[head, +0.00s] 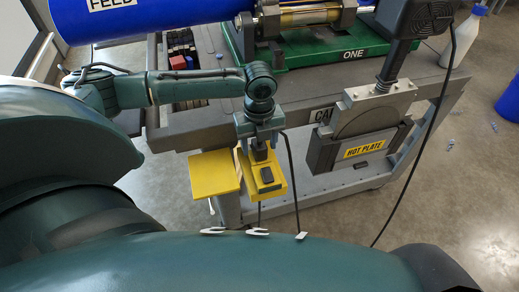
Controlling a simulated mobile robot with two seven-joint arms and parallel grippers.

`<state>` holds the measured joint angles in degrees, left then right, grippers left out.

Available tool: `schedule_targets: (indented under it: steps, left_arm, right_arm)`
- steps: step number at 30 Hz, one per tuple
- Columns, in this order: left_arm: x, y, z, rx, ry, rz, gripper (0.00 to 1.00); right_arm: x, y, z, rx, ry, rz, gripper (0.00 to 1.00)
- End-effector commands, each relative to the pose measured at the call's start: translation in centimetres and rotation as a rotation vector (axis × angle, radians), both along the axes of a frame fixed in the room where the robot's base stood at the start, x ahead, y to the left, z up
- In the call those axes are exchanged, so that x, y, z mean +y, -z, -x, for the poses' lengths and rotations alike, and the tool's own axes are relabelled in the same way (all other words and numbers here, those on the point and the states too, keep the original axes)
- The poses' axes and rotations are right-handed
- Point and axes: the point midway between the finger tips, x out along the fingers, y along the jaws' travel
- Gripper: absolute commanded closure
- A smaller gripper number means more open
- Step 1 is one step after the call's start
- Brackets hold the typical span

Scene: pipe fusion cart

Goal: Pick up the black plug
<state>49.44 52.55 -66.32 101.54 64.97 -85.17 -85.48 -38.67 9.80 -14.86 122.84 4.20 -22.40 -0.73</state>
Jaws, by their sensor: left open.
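The yellow socket box (281,190) is fixed at the front of the cart, below its top edge. A small black plug (267,175) shows on the front of this box. My left gripper (260,156) comes down from above and is open, just above and behind the plug in the picture. Whether its fingers touch the plug cannot be told. A black cable (291,165) hangs just right of the gripper; where it joins is hidden. My right gripper is not in view.
A yellow flap (215,172) stands open left of the box. The hot plate (363,148) in its grey holder hangs to the right, with a black cord (424,140) trailing down. The grey cart top (215,122) lies behind, with a green machine base (330,55).

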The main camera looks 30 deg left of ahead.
Motion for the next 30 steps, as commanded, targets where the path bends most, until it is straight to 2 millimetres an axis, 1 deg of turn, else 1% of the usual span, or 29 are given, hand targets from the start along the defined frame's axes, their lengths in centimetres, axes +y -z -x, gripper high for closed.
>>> schedule_targets:
  steps: [2, 8, 26, 30]
  left_arm:
    - [0.02, 0.34, -0.01, 0.000, 0.000, 0.000, 0.44]
    - [-0.01, 0.34, -0.02, 0.000, 0.001, 0.000, 0.44]
    - [-0.03, 0.31, -0.01, -0.001, 0.001, 0.001, 0.93]
    - [-0.03, 0.29, -0.02, -0.001, 0.001, 0.001, 0.93]
  right_arm:
    - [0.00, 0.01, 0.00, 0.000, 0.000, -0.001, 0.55]
    - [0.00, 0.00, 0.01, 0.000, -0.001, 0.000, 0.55]
    - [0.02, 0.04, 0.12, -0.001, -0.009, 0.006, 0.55]
    - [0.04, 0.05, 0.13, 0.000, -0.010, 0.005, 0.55]
